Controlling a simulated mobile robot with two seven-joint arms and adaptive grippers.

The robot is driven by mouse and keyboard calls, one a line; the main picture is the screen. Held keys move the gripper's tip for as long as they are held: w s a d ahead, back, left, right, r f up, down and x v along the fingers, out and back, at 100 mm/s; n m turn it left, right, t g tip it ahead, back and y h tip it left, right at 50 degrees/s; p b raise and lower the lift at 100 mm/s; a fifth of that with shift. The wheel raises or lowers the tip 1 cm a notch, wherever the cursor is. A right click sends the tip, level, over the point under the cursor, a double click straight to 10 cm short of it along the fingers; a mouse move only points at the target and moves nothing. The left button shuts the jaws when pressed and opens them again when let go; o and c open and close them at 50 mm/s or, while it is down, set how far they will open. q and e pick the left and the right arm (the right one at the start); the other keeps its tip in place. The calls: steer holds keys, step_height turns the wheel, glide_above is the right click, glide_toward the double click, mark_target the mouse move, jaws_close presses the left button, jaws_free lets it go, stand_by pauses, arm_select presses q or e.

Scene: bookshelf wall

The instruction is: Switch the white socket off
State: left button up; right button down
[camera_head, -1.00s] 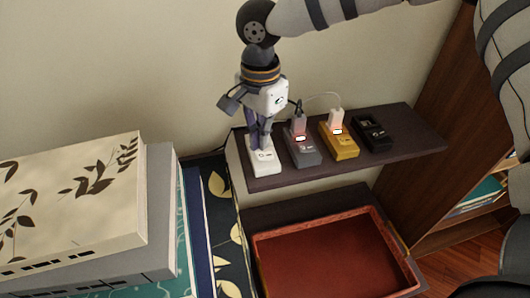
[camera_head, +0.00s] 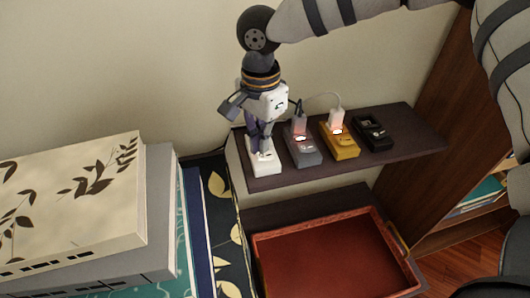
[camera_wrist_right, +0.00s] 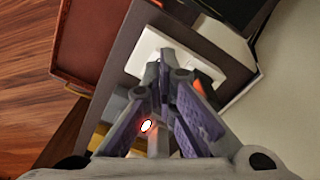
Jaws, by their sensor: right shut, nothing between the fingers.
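The white socket (camera_head: 265,167) stands at the left end of the dark shelf, and no red light shows on its visible part. My right gripper (camera_head: 260,147) is shut and empty, pointing down with its fingertips at the white socket's upper part. In the right wrist view the closed fingertips (camera_wrist_right: 165,56) lie over the white socket (camera_wrist_right: 196,65); I cannot tell if they touch it. The fingers hide part of its top. My left gripper is not in view.
A grey socket (camera_head: 305,155) and a yellow socket (camera_head: 343,147), both with plugs and lit red, stand to the right. A black socket (camera_head: 374,133) follows. A red tray (camera_head: 330,262) lies below the shelf (camera_head: 408,150). Large books (camera_head: 75,215) fill the left.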

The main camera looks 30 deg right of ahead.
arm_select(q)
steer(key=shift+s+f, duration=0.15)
arm_select(e)
steer(key=shift+f, duration=1)
steer(key=shift+r+p, duration=1.1)
steer(key=shift+r, duration=2.5)
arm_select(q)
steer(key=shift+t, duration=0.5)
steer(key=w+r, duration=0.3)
arm_select(e)
steer(key=shift+f, duration=0.1)
